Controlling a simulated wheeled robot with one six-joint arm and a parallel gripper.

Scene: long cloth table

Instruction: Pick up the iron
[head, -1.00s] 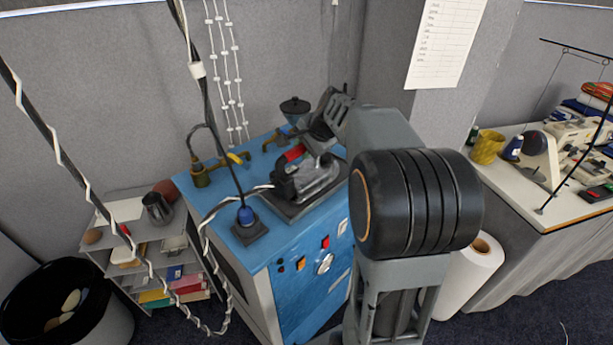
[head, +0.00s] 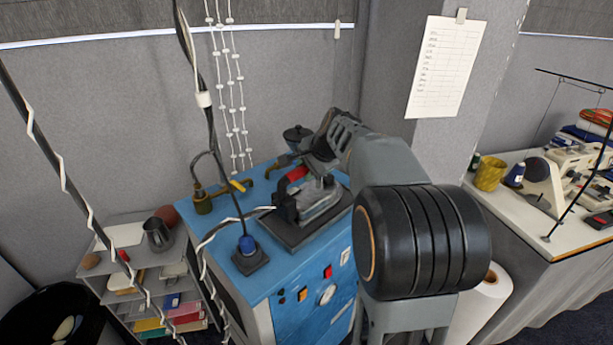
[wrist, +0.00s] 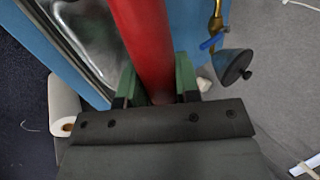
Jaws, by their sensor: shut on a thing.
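The iron (head: 318,202) has a grey metal body and a red handle (head: 297,174). In the head view it is over the dark rest plate (head: 292,236) on the blue cabinet; I cannot tell whether it touches the plate. In the wrist view the red handle (wrist: 144,42) runs between the green fingers of my gripper (wrist: 158,85), with the shiny iron body (wrist: 88,38) to the left. My gripper is shut on the handle. In the head view my gripper (head: 312,165) is at the iron's upper side, and its fingertips are partly hidden.
The blue cabinet (head: 262,292) also carries a blue-topped cable base (head: 247,247) and brass taps (head: 203,203). A cable runs from the iron to the left. A white roll (head: 480,300) stands at right, before the sewing table (head: 540,238). A shelf (head: 112,295) stands left.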

